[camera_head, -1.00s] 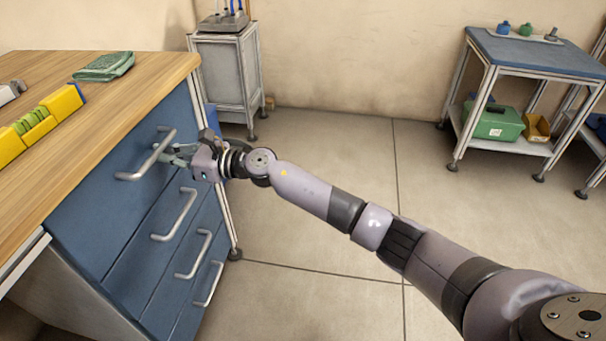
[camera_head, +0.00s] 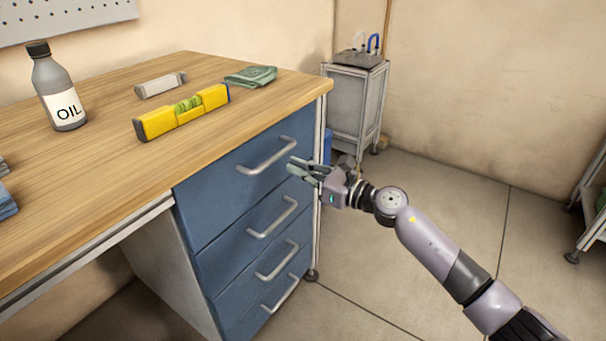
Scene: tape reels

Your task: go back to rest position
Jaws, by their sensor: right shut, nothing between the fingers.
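My right gripper (camera_head: 306,169) is in front of the blue drawer unit (camera_head: 225,187), just right of the top drawer's handle (camera_head: 267,156). It is shut and holds nothing. It looks apart from the handle, though the gap is small in the picture. My right arm (camera_head: 430,245) reaches in from the lower right. All the drawers look closed. My left gripper is not in view.
The wooden workbench (camera_head: 110,190) bears an oil bottle (camera_head: 60,90), a yellow level (camera_head: 182,112), a grey block (camera_head: 160,85) and a green cloth (camera_head: 251,76). A grey cabinet (camera_head: 348,105) stands behind. The floor (camera_head: 450,180) at right is open.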

